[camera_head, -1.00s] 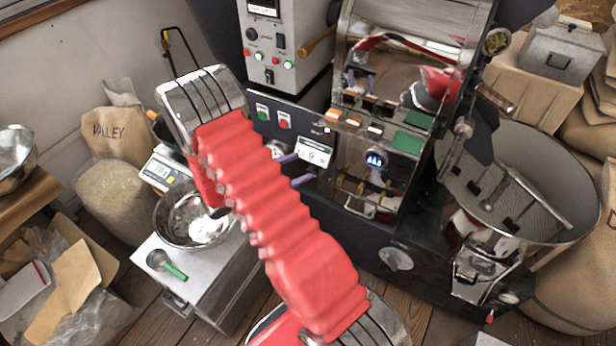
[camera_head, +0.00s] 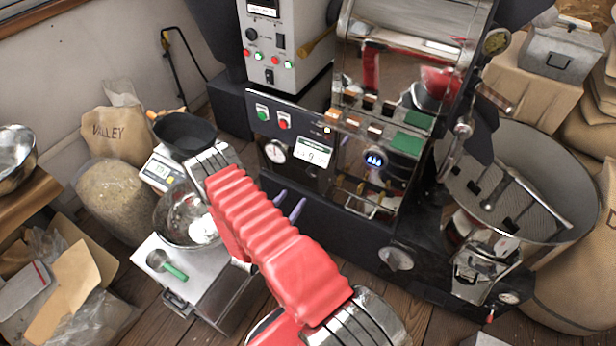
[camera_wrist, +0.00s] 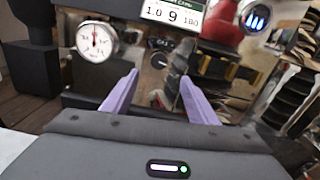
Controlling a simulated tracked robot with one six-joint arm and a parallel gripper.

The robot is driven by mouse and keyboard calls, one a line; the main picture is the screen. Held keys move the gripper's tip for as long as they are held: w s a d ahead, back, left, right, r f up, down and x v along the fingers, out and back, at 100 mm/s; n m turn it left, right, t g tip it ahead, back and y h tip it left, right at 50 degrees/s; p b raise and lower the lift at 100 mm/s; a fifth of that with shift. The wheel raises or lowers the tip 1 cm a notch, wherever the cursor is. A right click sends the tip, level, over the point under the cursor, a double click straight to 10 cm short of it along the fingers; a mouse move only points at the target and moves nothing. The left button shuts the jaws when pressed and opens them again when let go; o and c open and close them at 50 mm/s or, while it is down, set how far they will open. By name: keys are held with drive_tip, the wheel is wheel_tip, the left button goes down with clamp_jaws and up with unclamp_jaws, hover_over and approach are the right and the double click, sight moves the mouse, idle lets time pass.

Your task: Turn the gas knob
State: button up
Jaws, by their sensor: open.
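The front panel of the roaster (camera_head: 345,160) is shiny and mirror-like. In the wrist view, a small round knob (camera_wrist: 159,61) sits under a short label that seems to read GAS. It lies below the digital display (camera_wrist: 172,12) and right of the round gauge (camera_wrist: 97,41). I cannot make the knob out clearly in the head view. My gripper (camera_wrist: 159,77) has its two purple fingers apart, one on each side of the knob's line. The fingers also show in the head view (camera_head: 294,198), low in front of the panel. Nothing is between them; contact with the knob is not visible.
The blue-lit flame indicator (camera_head: 375,159) is right of the display. A green and a red button (camera_head: 284,123) sit above the gauge. A steel bowl (camera_head: 185,220) and a green-handled scoop (camera_head: 165,264) are at left. A pale dial (camera_head: 396,258) is on the lower base.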

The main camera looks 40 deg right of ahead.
sight(311, 173)
drive_tip(key=x, duration=1.4)
drive_tip(key=shift+a, duration=0.1)
drive_tip(key=shift+c, duration=0.5)
